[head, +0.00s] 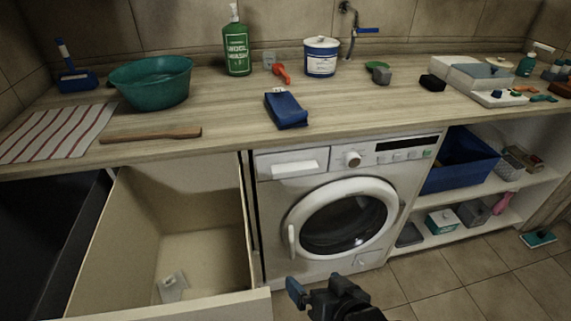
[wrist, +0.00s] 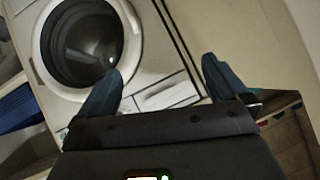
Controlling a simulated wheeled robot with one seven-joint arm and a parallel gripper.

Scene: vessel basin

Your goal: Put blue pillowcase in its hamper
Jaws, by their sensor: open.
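A folded dark blue cloth bundle (head: 286,110), which looks like the blue pillowcase, lies on the wooden counter above the washing machine. A deep beige pull-out bin (head: 118,239), which may be the hamper, stands open below the counter at left. A small whitish item lies on its floor. My gripper (head: 318,291) is low in front of the washing machine, right of the bin and well below the cloth. In the wrist view my gripper (wrist: 162,66) has its two blue fingers spread apart with nothing between them. The cloth does not show in the wrist view.
The washing machine (head: 271,190) stands right of the bin; its door is shut. A teal basin (head: 150,82), green bottle (head: 237,48), white tub (head: 321,58) and wooden strip (head: 150,134) are on the counter. A blue crate (head: 460,172) sits on the right shelf.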

